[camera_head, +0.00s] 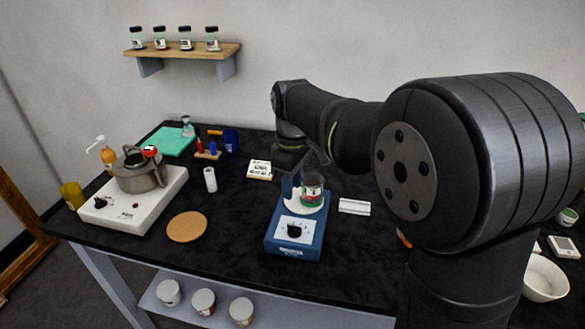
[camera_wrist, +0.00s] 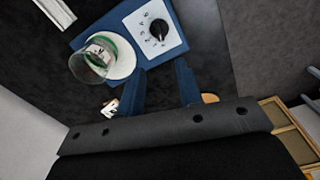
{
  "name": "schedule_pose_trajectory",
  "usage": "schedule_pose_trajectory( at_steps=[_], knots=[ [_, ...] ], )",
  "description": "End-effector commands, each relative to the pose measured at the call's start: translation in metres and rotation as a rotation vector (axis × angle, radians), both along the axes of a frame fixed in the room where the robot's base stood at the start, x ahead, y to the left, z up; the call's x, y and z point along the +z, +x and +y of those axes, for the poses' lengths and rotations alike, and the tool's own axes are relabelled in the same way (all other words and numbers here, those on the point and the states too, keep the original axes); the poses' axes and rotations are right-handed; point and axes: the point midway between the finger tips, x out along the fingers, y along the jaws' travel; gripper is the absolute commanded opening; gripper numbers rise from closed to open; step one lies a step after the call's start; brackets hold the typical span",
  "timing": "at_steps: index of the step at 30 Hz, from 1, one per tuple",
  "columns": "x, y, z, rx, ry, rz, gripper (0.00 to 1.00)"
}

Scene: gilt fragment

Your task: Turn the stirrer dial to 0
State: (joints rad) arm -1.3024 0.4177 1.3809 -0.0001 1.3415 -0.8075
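The stirrer (camera_head: 272,241) is a blue box with a white front panel, standing at the front middle of the bench. Its black dial (camera_head: 294,230) is uncovered; in the wrist view the dial (camera_wrist: 159,29) shows near the top with marks around it. The mark it points to is too small to read. A glass beaker (camera_head: 312,187) with green on it stands on the stirrer's round white plate (camera_wrist: 124,65). My gripper (camera_wrist: 160,68) is open and empty, its two blue fingers apart. They are behind the dial, beside the plate, not touching the dial.
A white hotplate (camera_head: 143,212) with a metal pot (camera_head: 138,172) and its own black dial stands at left. A cork mat (camera_head: 187,227) lies between it and the stirrer. A white cylinder (camera_head: 210,180) and a white card (camera_head: 354,207) are nearby. Bench in front of the stirrer is clear.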

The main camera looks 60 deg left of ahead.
Motion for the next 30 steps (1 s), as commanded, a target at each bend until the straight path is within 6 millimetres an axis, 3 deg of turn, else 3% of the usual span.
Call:
schedule_pose_trajectory(
  at_steps=[3, 9, 30],
  knots=[
    [0.022, 0.000, 0.001, 0.000, 0.003, -0.001, 0.33],
    [0.041, 0.000, 0.000, 0.000, 0.001, 0.000, 0.33],
    [0.043, 0.000, 0.000, 0.000, 0.000, 0.000, 0.33]
  ],
)
